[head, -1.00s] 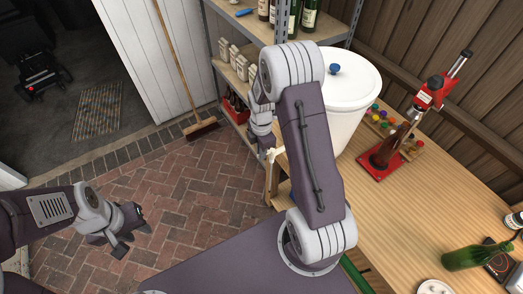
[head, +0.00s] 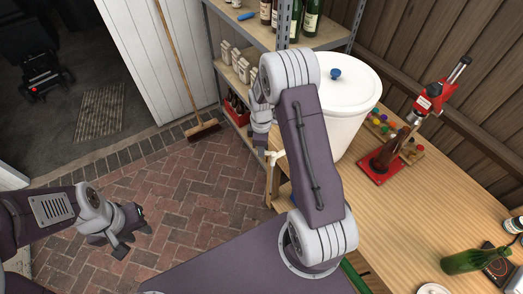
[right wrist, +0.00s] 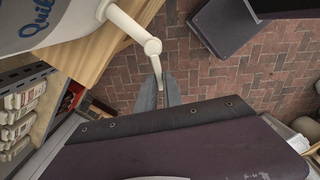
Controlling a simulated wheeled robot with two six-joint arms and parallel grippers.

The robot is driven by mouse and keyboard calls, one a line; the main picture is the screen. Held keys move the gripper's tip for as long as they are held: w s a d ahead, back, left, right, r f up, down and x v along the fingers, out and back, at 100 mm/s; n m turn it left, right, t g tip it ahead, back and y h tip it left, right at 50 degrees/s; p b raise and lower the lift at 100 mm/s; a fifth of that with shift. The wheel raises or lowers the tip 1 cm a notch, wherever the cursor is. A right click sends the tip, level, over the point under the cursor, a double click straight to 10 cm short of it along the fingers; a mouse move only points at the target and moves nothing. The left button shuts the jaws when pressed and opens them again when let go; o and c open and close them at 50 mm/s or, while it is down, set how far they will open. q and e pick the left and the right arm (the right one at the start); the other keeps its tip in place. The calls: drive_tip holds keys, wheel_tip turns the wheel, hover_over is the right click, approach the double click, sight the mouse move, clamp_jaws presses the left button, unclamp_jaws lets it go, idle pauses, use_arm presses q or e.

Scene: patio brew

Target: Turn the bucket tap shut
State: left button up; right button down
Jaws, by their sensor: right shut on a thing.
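The white bucket (head: 346,125) with a blue-knobbed lid stands at the left end of the wooden bench in the head view. Its white tap (head: 276,157) sticks out past the bench edge, partly behind my right arm. In the right wrist view, the bucket (right wrist: 70,22) is at upper left and the tap (right wrist: 128,25) reaches down to a thin lever. My right gripper (right wrist: 159,92) is shut on this lever, one finger on each side. In the head view my right arm hides its fingertips. My left gripper (head: 134,232) is open and empty over the brick floor.
A red bottle capper (head: 380,168) with a brown bottle, coloured caps (head: 378,121) and a green bottle (head: 465,261) are on the bench (head: 400,220). A shelf (head: 250,30) with bottles stands behind. A broom (head: 203,130) leans on the white door.

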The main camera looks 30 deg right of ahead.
drive_tip(key=d+m, duration=0.1)
drive_tip(key=m, duration=0.2)
drive_tip(key=w+d+m, duration=0.1)
drive_tip(key=m, duration=0.2)
drive_tip(key=w+d+m, duration=0.1)
drive_tip(key=m, duration=0.3)
drive_tip(key=shift+d+p, duration=0.15)
drive_tip(key=shift+p, duration=0.2)
idle(0.4)
drive_tip(key=c, duration=1.5)
unclamp_jaws()
drive_tip(key=shift+r, duration=0.15)
wheel_tip(320, 180, up, 9)
drive_tip(key=shift+f+b, duration=0.1)
drive_tip(key=shift+b, duration=0.6)
